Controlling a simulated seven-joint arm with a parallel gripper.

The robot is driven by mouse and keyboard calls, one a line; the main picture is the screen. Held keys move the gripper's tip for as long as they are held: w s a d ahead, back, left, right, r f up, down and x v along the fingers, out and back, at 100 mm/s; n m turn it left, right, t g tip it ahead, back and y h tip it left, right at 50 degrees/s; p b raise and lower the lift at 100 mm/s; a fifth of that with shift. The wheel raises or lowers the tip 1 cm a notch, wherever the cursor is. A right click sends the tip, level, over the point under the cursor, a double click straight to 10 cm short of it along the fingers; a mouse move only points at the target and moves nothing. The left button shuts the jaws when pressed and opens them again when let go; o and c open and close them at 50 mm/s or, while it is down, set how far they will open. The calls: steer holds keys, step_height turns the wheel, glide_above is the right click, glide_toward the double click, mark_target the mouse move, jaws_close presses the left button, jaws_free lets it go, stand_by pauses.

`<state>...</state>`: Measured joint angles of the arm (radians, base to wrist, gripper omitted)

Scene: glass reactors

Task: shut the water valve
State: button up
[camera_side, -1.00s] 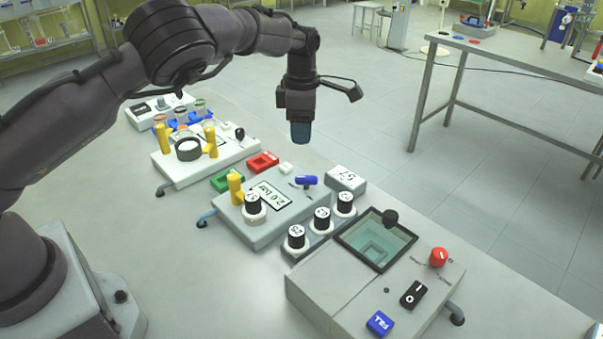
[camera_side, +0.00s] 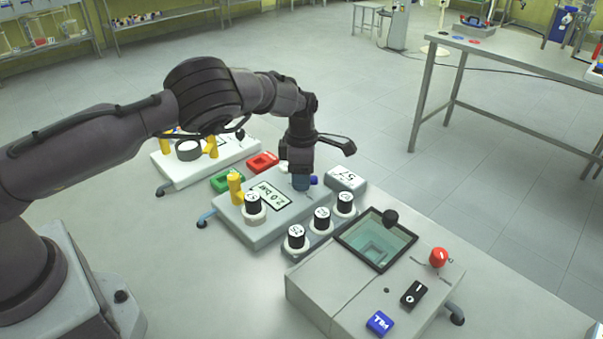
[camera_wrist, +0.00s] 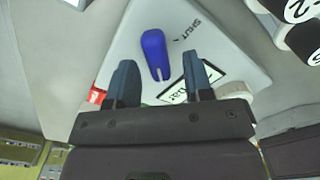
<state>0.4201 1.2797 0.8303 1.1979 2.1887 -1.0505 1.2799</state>
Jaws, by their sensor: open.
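The blue valve handle (camera_wrist: 153,45) sits on the grey-white panel of the middle unit (camera_wrist: 118,40), with the lettering "SHUT" (camera_wrist: 186,30) printed to its right in the wrist view. In the side view only a bit of the blue handle (camera_side: 314,180) shows beside my fingers. My gripper (camera_side: 301,184) points down over it. In the wrist view my gripper (camera_wrist: 159,66) is open, one finger on each side of the handle's near end. I cannot tell whether the fingers touch it. A display (camera_side: 271,194) lies beside it.
A yellow post (camera_side: 235,187) and black-topped knobs (camera_side: 254,203) stand close by on the left and front. A white numbered block (camera_side: 345,180) is just right of my gripper. A water bath (camera_side: 376,240) with a red knob (camera_side: 439,257) is nearer the front.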

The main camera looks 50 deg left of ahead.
jaws_close()
steer(key=shift+n, duration=0.4)
steer(key=n, duration=0.3)
steer(key=shift+s+d+n, duration=0.15)
steer(key=shift+d+n, duration=0.05)
steer(key=shift+n, duration=0.2)
steer(key=n, duration=0.4)
steer(key=shift+d, duration=0.2)
steer(key=n, duration=0.5)
steer(key=shift+d+r, duration=0.1)
steer(key=shift+d, duration=0.1)
steer(key=shift+d+n, duration=0.2)
steer(key=shift+n, duration=2)
